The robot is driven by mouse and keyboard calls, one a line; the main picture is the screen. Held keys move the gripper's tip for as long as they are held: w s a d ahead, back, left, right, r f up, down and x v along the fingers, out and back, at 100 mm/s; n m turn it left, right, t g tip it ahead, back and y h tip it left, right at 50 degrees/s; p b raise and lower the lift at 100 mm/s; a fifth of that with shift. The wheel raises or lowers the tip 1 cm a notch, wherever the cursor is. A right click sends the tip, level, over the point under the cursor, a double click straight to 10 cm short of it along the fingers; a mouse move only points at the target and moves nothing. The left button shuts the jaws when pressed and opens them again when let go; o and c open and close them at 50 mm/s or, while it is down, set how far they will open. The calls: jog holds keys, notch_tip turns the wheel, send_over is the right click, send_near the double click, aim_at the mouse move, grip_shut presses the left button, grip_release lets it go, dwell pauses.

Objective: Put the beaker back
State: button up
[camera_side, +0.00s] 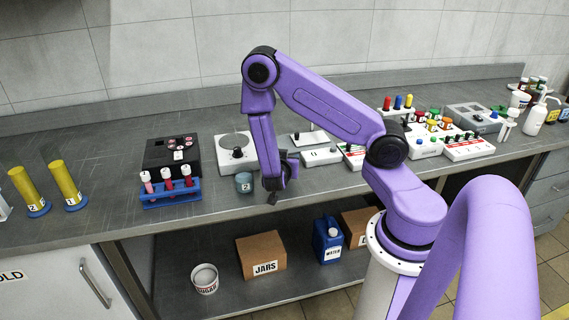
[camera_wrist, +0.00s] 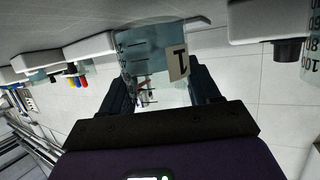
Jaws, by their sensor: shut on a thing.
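The beaker labelled 1 (camera_wrist: 140,66) is a bluish, clear vessel with graduation marks. In the wrist view it sits between the two dark fingers of my gripper (camera_wrist: 160,85), which is shut on it. In the side view my gripper (camera_side: 274,185) hangs over the front part of the counter, and the held beaker is mostly hidden behind it. A second beaker, labelled 2 (camera_side: 244,184), stands on the counter just left of my gripper. A graduated beaker also shows at the right edge of the wrist view (camera_wrist: 311,62).
A white mixer with a black knob (camera_side: 236,152) stands behind beaker 2, with another pale flat unit (camera_side: 309,138) to its right. A blue rack of red tubes (camera_side: 171,192) and a black block (camera_side: 171,154) stand left. Boxes with switches (camera_side: 468,149) crowd the right.

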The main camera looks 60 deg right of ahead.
jog(key=shift+f, duration=0.65)
jog(key=shift+f, duration=0.15)
jog(key=o, duration=1.2)
